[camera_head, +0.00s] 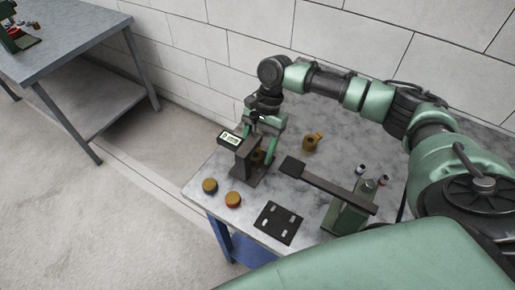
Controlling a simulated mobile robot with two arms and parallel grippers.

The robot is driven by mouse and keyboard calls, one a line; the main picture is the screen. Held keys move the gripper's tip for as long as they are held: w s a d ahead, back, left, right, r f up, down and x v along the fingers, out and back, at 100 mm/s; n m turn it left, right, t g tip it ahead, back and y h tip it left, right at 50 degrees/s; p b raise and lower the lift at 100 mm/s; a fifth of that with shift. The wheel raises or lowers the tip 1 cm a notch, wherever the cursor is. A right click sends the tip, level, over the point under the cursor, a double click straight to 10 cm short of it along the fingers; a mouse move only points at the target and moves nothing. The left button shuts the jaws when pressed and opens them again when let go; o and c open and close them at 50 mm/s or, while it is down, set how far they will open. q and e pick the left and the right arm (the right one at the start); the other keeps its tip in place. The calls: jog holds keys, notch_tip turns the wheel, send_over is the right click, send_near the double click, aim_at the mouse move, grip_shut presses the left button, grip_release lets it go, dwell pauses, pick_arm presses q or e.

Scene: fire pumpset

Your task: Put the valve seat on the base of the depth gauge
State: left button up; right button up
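The depth gauge (241,160) stands at the left part of the marble-topped table, with a lit display (230,138) and a dark base plate (247,176). A small brass-coloured piece (258,157), likely the valve seat, shows at the gauge above its base. Whether it rests on the base is hard to tell. My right gripper (262,150) points down at the gauge. Its green fingers look spread apart, one on the right of the brass piece, the other partly hidden behind the gauge. My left gripper is not in view.
A brass fitting (311,142) stands behind and to the right. Two orange-topped round pieces (221,193) lie near the left edge. A black slotted plate (278,222) lies in front. A green press with a long dark lever (333,186) and small bottles (361,169) stand at right.

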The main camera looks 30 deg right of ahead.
jog(key=shift+r, duration=0.1)
jog(key=shift+w+d+r, duration=0.15)
jog(key=shift+r, duration=0.2)
jog(key=b+v, duration=0.1)
jog(key=v, duration=1)
jog(key=shift+b, duration=0.35)
